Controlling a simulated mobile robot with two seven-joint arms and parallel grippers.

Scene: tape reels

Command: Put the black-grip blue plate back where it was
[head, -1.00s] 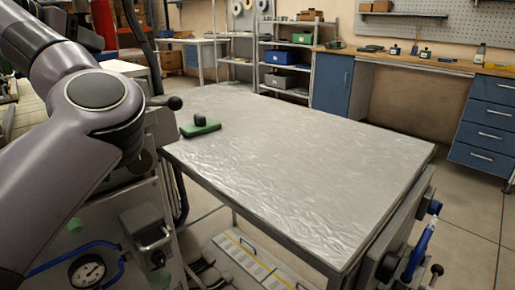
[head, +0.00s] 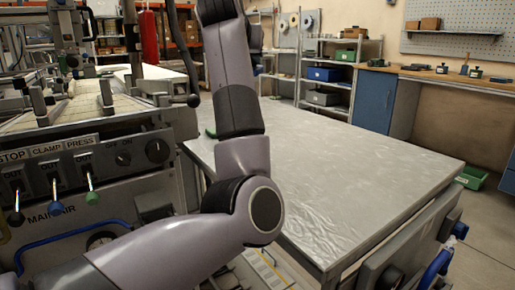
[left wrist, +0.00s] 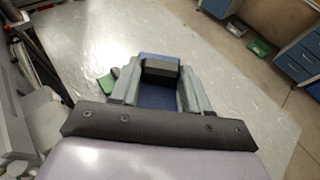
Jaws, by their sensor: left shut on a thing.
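The blue plate (left wrist: 158,97) with its black grip (left wrist: 160,66) shows in the left wrist view. My left gripper (left wrist: 160,73) is shut on the black grip, with one finger on each side of it. The plate appears to be over the grey table top; I cannot tell how high. In the head view my left arm stands in front of the table's left part, and its gripper and the blue plate are not visible there. My right gripper is in neither view.
The metal-topped table (head: 350,170) is broadly clear. A green plate (left wrist: 107,83) lies at its left edge, mostly hidden by my arm in the head view. A control panel (head: 90,175) stands to the left. Shelving (head: 328,75) and a green bin (head: 471,177) are beyond the table.

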